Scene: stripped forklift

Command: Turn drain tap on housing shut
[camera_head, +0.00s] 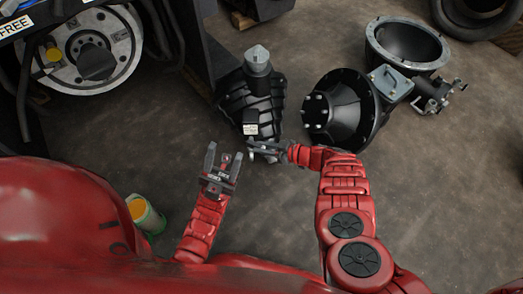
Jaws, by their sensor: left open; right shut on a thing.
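A black ribbed housing (250,97) with a grey capped neck stands on the floor at the upper middle. A small pale-topped block (250,129) sits at its near end. My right gripper (254,148) points left, just below that block, and is shut on a small grey part there, which looks like the drain tap. The fingers mostly hide this part, so I cannot tell how its handle is turned. My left gripper (224,158) is open and empty, pointing up the picture, to the left of and nearer than the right gripper.
A black bell-shaped housing (340,110) lies close right of my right gripper. Behind it is a larger open bell housing (405,45) with grey fittings. A wheel hub (98,45) is at upper left. A green-yellow container (145,213) stands left.

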